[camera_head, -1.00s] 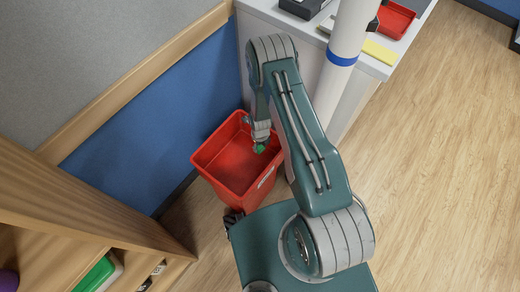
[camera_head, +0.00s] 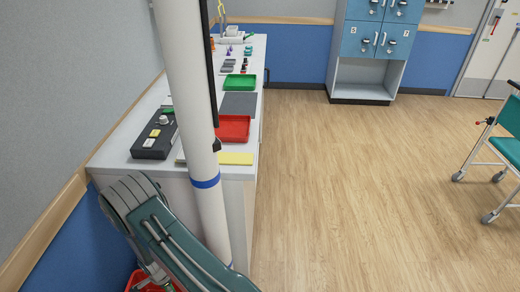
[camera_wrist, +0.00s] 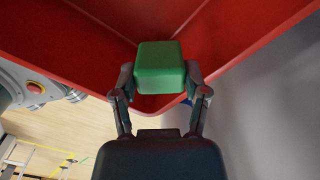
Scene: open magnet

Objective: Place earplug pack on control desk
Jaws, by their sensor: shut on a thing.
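The earplug pack is a green block (camera_wrist: 160,66) in the wrist view. My gripper (camera_wrist: 160,76) is shut on it, with one finger on each side. The pack is inside or just over the red bin, whose walls surround it in that view. The control desk (camera_head: 165,95) is the long white-topped counter along the left wall in the head view. My gripper is low beside its near end, and its fingers do not show clearly in the head view.
The red bin (camera_head: 140,283) shows at the bottom edge. A black control box (camera_head: 155,137), red tray (camera_head: 233,128), yellow pad (camera_head: 236,158), grey mat (camera_head: 239,104) and green tray (camera_head: 240,82) occupy the desk. A white pole (camera_head: 190,100) stands before it. Floor to the right is open.

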